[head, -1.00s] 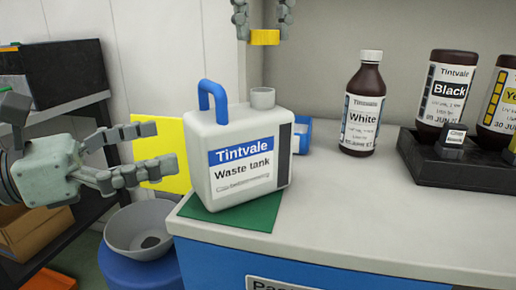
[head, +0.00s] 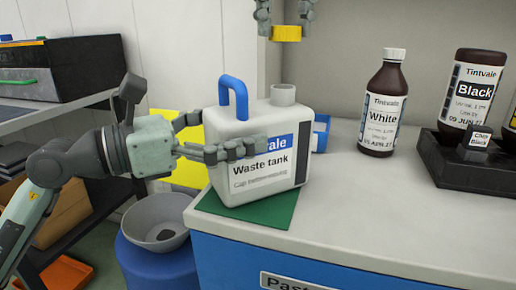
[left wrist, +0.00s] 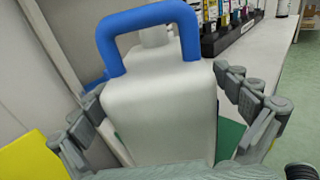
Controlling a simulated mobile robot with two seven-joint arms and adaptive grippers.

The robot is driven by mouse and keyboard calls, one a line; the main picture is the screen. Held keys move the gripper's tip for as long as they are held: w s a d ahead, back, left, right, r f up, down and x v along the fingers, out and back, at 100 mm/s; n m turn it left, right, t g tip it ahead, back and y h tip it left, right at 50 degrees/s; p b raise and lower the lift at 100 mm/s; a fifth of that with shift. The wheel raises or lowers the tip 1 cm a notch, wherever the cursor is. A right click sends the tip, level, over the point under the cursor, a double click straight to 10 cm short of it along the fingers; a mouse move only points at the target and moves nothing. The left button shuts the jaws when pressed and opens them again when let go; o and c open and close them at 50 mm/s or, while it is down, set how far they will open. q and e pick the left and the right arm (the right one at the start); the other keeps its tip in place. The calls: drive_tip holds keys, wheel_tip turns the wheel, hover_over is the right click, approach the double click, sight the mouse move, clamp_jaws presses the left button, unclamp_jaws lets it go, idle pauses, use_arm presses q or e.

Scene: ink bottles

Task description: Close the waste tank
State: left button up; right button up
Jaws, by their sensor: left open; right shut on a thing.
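The white waste tank (head: 222,132) with a blue handle (head: 233,95) stands upright on a green mat (head: 270,212) at the counter's left corner. Its round neck (head: 283,95) has no cap on it. In the left wrist view the tank (left wrist: 160,115) lies between my left fingers. My left gripper (head: 215,137) is open around the tank, one finger in front of the label and one behind; I cannot tell whether they touch it. My right gripper (head: 286,28) is shut on a yellow cap (head: 287,34), held above the neck and apart from it.
The White bottle (head: 382,105) stands right of the tank. A black rack (head: 455,170) with the Black bottle (head: 475,90) is further right. A blue object (head: 320,133) is behind the tank. A grey bowl (head: 155,220) on a blue stand is below left.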

use_arm(q)
drive_tip(key=shift+x, duration=1.5)
drive_tip(key=c, duration=1.6)
use_arm(e)
hover_over(288, 86)
wheel_tip(288, 86, down, 5)
drive_tip(key=shift+r, duration=0.1)
drive_tip(key=shift+f, duration=0.2)
use_arm(q)
drive_tip(key=shift+c, duration=0.2)
use_arm(e)
drive_tip(key=shift+f, duration=0.8)
use_arm(q)
drive_tip(key=shift+f, duration=0.1)
use_arm(e)
drive_tip(key=shift+f, duration=0.55)
